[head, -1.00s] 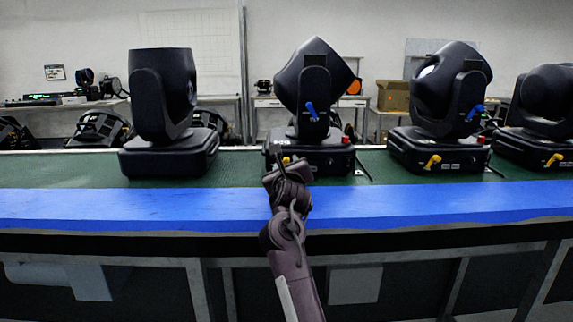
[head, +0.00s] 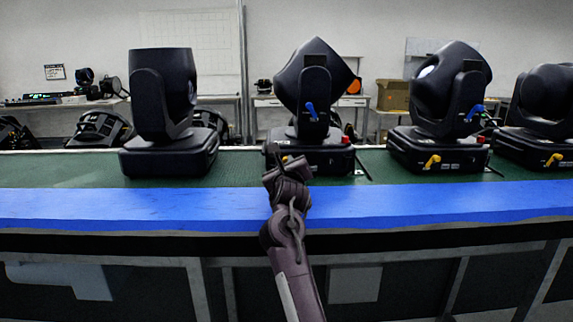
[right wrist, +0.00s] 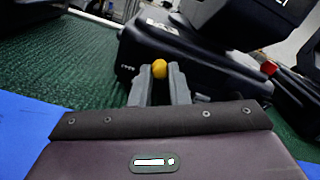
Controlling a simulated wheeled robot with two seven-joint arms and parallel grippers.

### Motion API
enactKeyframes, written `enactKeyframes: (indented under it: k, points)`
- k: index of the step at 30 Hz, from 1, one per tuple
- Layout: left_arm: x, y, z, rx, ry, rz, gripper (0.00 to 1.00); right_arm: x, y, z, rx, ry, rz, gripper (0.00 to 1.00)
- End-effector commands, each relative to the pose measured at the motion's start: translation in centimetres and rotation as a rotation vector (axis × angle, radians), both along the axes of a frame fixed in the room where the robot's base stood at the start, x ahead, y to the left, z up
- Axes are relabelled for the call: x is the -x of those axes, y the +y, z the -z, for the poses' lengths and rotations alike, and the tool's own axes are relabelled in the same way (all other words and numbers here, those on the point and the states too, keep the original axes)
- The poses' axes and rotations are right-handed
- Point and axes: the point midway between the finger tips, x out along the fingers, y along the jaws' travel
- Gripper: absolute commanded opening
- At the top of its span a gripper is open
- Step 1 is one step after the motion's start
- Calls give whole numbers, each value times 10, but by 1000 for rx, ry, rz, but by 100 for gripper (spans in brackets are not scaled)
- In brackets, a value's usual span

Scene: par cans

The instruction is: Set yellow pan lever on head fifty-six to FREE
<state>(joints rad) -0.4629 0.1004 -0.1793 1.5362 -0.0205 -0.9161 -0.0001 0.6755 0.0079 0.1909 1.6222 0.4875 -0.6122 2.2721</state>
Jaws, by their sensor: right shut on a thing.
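A black moving head (head: 312,95) stands on the green bench top in the middle of the head view; its number is too small to read. Its yellow pan lever (right wrist: 159,68) shows in the right wrist view, low on the front of the base (right wrist: 190,62). My right gripper (right wrist: 159,76) is shut on the yellow lever, whose knob shows between the two grey fingertips. In the head view my right gripper (head: 285,162) is in front of the base and hides most of the lever. A blue lever (head: 310,111) is on the yoke above. My left gripper is not in view.
Another head (head: 160,100) stands to the left, and a head with yellow and blue levers (head: 440,110) to the right. One more (head: 545,115) is at the far right. A thin dark rod lies beside the base.

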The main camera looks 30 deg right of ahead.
Motion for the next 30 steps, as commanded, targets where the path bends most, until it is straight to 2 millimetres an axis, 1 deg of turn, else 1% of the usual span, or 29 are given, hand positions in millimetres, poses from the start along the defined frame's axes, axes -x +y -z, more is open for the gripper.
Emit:
enactKeyframes:
  k: [1, 3, 8, 15, 30]
  points:
    - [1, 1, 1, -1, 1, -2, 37, -1, 1, -1, 13, 10, -1, 0]
    - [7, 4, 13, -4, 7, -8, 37, -1, 2, -1, 41, 28, -2, 0]
    - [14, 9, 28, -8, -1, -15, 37, -3, 5, -3, 134, 86, -2, 0]
    - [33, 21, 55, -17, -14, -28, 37, -7, 12, -5, 321, 201, -4, 0]
    - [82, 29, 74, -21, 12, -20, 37, -15, 23, -3, 699, 429, -3, 0]
